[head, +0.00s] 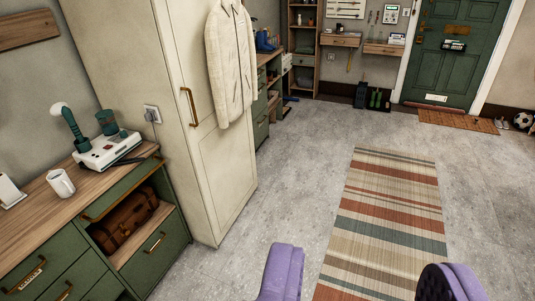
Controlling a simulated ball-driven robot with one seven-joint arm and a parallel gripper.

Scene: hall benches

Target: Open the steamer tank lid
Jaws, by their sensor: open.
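A garment steamer with a white base (105,150) stands on the wooden top of the green cabinet at the left. A dark green tank (107,124) rises from the back right of its base. The top of the tank is too small to tell whether its lid is shut. A handpiece with a pale head (60,112) and green handle stands at the base's left side. My gripper (365,277) is open and empty at the bottom of the view, its purple fingers wide apart above the floor, well right of the steamer.
A white mug (60,183) stands in front of the steamer on the cabinet top (50,225). A tall cream wardrobe (185,165) with a hanging jacket (231,65) stands right of the steamer. A striped rug (385,215) lies on the open floor. A green door (457,50) is at the back.

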